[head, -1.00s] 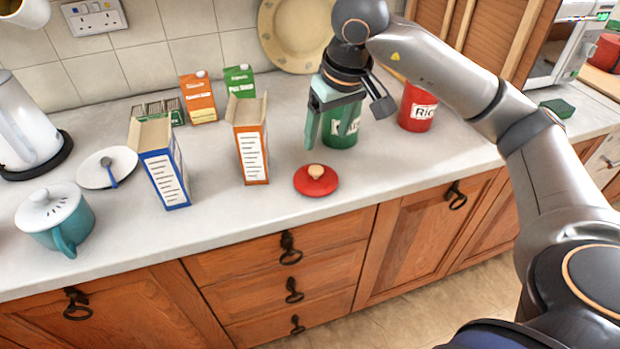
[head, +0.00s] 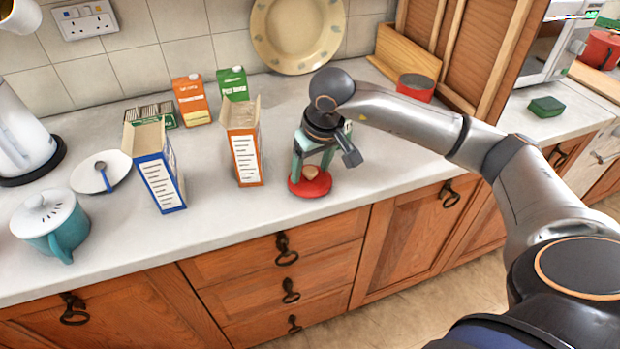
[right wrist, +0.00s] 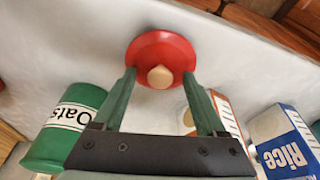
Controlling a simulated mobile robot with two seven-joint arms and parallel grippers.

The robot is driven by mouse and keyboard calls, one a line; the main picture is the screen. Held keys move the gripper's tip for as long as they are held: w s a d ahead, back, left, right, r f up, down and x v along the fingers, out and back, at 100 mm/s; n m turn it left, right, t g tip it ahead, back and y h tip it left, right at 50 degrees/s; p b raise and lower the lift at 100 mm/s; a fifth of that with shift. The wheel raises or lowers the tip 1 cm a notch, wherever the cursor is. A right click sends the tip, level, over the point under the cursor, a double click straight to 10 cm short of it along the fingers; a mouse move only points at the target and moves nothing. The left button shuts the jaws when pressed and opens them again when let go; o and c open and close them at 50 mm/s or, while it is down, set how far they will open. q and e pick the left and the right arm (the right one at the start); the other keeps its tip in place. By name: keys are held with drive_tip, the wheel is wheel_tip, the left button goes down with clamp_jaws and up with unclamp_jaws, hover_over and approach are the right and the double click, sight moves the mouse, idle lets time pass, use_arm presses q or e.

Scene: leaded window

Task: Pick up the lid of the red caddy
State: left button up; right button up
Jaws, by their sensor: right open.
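The red lid (head: 318,189) with its pale round knob lies flat on the worktop near the front edge. My right gripper (head: 312,172) points down over it, open, with a green finger on either side of the knob. The right wrist view shows the lid (right wrist: 160,48) with the knob (right wrist: 160,77) between the two spread fingertips (right wrist: 158,74). I cannot tell whether the fingers touch the lid. The red caddy (head: 416,88) stands farther back to the right, partly hidden by my right arm. My left gripper is not in view.
An open orange box (head: 245,150) and an open blue box (head: 157,175) stand to the left. A teal pot (head: 60,230) is at far left. The worktop right of the lid is clear.

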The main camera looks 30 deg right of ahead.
clamp_jaws()
idle(0.5)
drive_tip(key=shift+r, duration=0.1)
